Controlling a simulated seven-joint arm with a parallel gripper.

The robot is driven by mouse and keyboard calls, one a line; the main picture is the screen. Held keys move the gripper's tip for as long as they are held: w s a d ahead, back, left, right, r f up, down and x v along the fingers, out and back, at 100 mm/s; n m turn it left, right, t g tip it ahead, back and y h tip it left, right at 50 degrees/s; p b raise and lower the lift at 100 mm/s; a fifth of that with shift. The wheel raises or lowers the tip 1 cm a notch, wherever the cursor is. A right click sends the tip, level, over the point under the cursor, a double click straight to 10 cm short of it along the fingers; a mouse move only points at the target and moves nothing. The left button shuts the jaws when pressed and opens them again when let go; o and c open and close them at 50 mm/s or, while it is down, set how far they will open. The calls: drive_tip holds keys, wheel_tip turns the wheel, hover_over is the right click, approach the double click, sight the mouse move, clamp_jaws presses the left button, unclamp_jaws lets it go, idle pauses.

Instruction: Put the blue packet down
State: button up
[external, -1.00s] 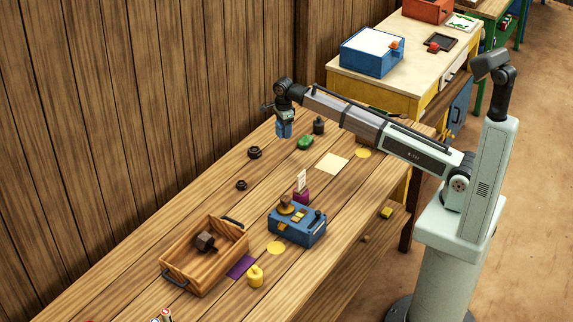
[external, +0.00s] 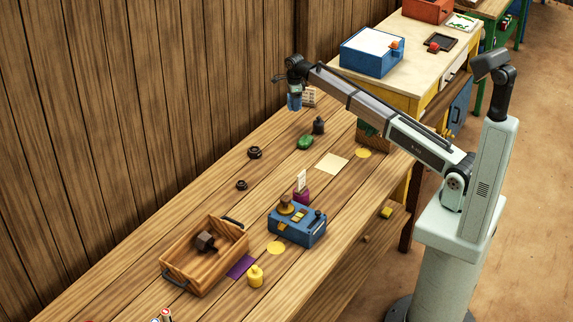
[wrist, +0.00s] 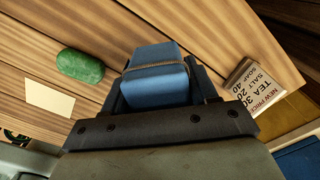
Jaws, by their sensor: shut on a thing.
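The blue packet (wrist: 155,78), tied with a string, is held between the fingers of my gripper (external: 295,97). In the wrist view my gripper (wrist: 158,100) is shut on it. In the external view the packet (external: 294,102) hangs below the gripper, above the far end of the wooden bench (external: 215,206). Wooden planks show beneath it in the wrist view, and I cannot tell the exact gap.
A price sign (wrist: 258,88) stands near the packet.

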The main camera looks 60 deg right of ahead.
sight(294, 125)
wheel_tip(294, 125, down, 9)
drive_tip(key=shift+r, duration=0.1)
idle(0.4)
drive_tip(key=shift+f, duration=0.2)
drive_tip(key=o, duration=1.2)
wheel_tip(294, 125, up, 12)
drive_tip(key=shift+r, duration=0.15)
drive_tip(key=shift+a, duration=0.1)
